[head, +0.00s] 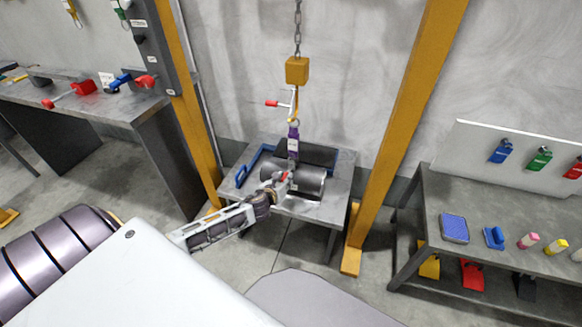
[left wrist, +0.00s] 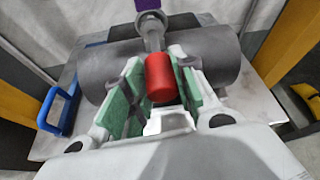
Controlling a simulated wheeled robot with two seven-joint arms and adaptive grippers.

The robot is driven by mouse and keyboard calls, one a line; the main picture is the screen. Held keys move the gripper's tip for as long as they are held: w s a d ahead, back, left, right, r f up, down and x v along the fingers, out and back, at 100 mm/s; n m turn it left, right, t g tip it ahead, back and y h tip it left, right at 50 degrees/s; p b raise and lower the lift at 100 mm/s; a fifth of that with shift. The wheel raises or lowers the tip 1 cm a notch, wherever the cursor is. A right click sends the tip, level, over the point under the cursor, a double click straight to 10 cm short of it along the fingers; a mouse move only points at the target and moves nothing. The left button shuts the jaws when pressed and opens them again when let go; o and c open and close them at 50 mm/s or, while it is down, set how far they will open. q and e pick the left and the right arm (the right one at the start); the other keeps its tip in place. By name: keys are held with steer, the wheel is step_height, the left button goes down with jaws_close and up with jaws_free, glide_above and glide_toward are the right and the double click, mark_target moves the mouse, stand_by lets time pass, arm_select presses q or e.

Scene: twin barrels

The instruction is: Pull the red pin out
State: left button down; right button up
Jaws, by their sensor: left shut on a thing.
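The red pin (left wrist: 160,80) shows in the left wrist view as a red cylinder at the end of a grey eye or shackle (left wrist: 152,32). My left gripper (left wrist: 160,92) has its green-padded fingers on both sides of the red pin and is shut on it. In the head view my left gripper (head: 279,184) is at the front of a dark grey barrel (head: 311,181), with a bit of red showing at its fingertips. The barrel also shows behind the fingers in the left wrist view (left wrist: 215,62). The pin's inner end is hidden. My right gripper is not in view.
A purple strap (head: 293,143) rises from the barrel to a hook with a red-tipped lever (head: 272,103), under a yellow block (head: 297,70) on a chain. The barrel lies on a grey table (head: 335,190) with a blue handle (head: 240,177). Yellow posts (head: 405,110) flank it.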

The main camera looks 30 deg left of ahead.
arm_select(q)
steer(key=s+d+p, duration=0.1)
steer(key=s, duration=0.5)
steer(key=shift+d, duration=0.25)
stand_by(1.2)
steer(key=shift+s+a+f, duration=0.1)
steer(key=shift+a, duration=0.05)
stand_by(0.4)
